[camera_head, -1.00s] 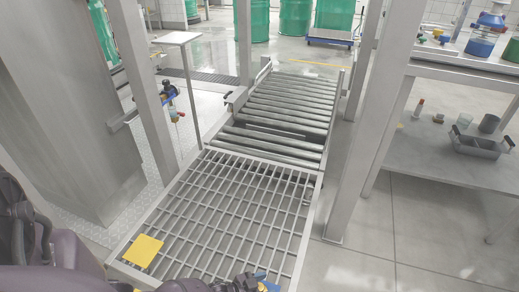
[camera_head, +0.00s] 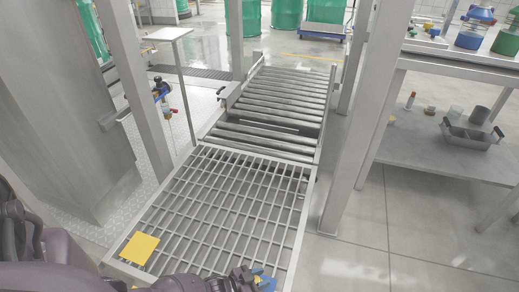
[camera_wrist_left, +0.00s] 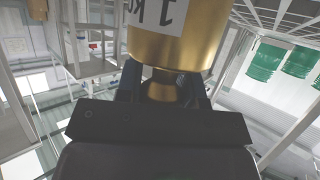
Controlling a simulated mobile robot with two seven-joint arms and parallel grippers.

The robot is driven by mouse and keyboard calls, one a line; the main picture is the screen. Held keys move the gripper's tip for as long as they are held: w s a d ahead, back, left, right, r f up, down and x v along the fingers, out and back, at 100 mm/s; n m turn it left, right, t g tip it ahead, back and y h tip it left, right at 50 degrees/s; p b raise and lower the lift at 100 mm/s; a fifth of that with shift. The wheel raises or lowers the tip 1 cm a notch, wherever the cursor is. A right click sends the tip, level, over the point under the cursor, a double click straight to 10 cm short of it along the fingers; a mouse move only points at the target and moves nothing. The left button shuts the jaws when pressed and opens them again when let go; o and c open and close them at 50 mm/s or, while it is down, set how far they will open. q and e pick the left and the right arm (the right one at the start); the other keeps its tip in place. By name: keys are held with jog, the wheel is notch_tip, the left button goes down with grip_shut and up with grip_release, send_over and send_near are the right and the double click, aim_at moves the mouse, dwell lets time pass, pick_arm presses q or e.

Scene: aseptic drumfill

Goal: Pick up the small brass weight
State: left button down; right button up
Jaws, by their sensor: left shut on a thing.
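The brass weight (camera_wrist_left: 176,42) fills the top middle of the left wrist view. It is a shiny cylinder with a white label that reads "1 K", upside down in the picture. Its narrower neck (camera_wrist_left: 163,88) sits between the dark fingers of my left gripper (camera_wrist_left: 168,92), which is shut on it. In the head view only part of my left gripper (camera_head: 254,281) shows at the bottom edge, with blue and yellow bits beside it. I cannot make out the weight there. My right gripper is not in view.
A metal grating (camera_head: 215,205) with a yellow plate (camera_head: 139,249) lies ahead, leading to a roller conveyor (camera_head: 275,100). Steel posts stand on both sides. A shelf (camera_head: 430,155) at right holds a grey tray (camera_head: 470,137) and small items. Green drums (camera_head: 287,14) stand behind.

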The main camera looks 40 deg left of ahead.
pick_arm(q)
notch_tip(320, 180, up, 19)
jog(key=p, duration=0.9)
jog(key=shift+w+r, duration=0.2)
jog(key=shift+w, duration=0.05)
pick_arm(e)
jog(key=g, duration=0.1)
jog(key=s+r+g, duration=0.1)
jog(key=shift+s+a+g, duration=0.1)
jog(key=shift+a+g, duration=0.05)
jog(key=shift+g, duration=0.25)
